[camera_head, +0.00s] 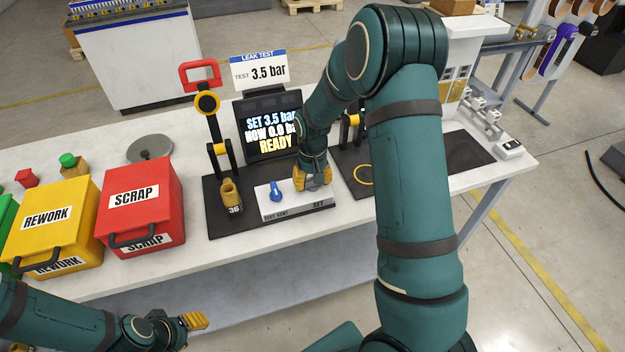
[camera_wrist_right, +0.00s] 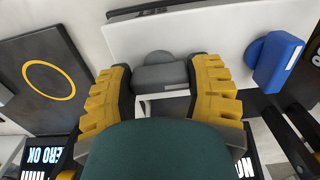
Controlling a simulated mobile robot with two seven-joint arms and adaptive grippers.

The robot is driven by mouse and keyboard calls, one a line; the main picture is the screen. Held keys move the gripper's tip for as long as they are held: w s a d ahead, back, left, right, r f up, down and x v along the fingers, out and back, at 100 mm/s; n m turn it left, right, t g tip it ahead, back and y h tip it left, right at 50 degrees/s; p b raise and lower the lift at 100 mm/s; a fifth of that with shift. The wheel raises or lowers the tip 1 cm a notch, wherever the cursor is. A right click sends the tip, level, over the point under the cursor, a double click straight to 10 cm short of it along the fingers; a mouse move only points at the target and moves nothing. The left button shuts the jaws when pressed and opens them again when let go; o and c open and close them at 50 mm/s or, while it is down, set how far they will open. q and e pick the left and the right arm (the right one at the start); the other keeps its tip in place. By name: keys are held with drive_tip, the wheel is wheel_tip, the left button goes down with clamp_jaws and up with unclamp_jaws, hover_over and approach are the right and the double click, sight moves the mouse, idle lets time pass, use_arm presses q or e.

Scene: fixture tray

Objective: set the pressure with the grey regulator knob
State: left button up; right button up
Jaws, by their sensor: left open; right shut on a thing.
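The grey regulator knob (camera_wrist_right: 162,74) stands on the white face of the control box (camera_head: 296,208). My right gripper (camera_head: 313,179) has its yellow fingers on both sides of the knob and is shut on it, as the right wrist view shows (camera_wrist_right: 163,80). In the head view the gripper hides the knob. A blue knob (camera_head: 276,191) sits to the left on the same box. The screen (camera_head: 271,125) behind reads SET 3.5 bar, NOW 0.0 bar and READY. My left gripper (camera_head: 194,321) is open and empty, in front of the bench.
A red-handled clamp (camera_head: 207,104) and a brass part marked 36 (camera_head: 231,195) stand left of the box. Red (camera_head: 147,190) and yellow (camera_head: 70,200) bins stand further left. A dark plate with a yellow ring (camera_head: 363,174) lies to the right.

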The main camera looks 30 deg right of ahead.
drive_tip(key=o, duration=1.2)
drive_tip(key=shift+r, duration=0.1)
wheel_tip(320, 180, up, 12)
